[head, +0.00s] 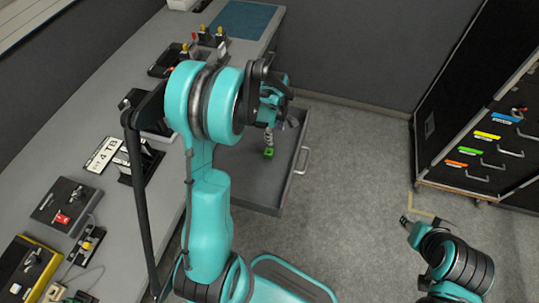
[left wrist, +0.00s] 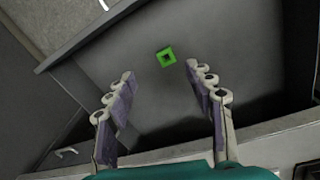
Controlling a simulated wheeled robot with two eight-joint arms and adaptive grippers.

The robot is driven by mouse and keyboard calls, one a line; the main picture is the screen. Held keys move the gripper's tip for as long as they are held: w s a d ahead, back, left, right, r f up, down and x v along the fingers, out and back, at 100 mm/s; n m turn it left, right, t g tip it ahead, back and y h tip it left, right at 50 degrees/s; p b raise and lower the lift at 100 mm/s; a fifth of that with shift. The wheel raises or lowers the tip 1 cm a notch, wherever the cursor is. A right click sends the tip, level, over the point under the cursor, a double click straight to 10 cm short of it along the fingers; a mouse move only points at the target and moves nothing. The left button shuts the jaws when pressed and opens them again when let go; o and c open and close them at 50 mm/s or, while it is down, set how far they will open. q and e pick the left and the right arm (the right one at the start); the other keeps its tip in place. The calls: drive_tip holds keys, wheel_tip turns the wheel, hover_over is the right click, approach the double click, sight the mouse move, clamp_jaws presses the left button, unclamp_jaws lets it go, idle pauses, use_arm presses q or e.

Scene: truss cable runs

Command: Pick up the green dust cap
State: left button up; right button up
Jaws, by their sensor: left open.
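The green dust cap (head: 268,152) is a small square piece with a dark hole. It lies on the floor of an open grey drawer (head: 235,178). In the left wrist view the cap (left wrist: 167,57) shows just beyond my fingertips, between their lines, clear of both fingers. My left gripper (head: 279,129) is over the drawer, open and empty; its two spread fingers show in the left wrist view (left wrist: 159,69). My right arm is at the lower right of the head view, away from the drawer; its gripper (head: 408,222) is too small to read.
A long grey bench (head: 110,215) runs along the left, with a yellow-edged box (head: 25,268), a box with a red switch (head: 62,207) and connector stands. A dark cabinet with coloured drawer labels (head: 485,135) stands at the right. The floor between is clear.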

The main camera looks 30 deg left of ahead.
sight(269, 153)
use_arm(q)
drive_tip(key=a+f+n, duration=0.1)
drive_tip(key=f, duration=0.2)
drive_tip(key=a+f+n+b, duration=0.1)
drive_tip(key=f, duration=0.2)
drive_tip(key=f+n+g, duration=0.1)
drive_tip(key=f, duration=0.3)
drive_tip(key=shift+w+a, duration=0.3)
drive_tip(key=shift+a, duration=0.1)
drive_tip(key=f+b, duration=0.1)
drive_tip(key=f, duration=0.1)
drive_tip(key=f+b, duration=0.2)
drive_tip(key=f, duration=0.1)
drive_tip(key=shift+w+a+f, duration=0.1)
drive_tip(key=shift+a+f, duration=0.1)
drive_tip(key=shift+r, duration=0.15)
drive_tip(key=c, duration=0.8)
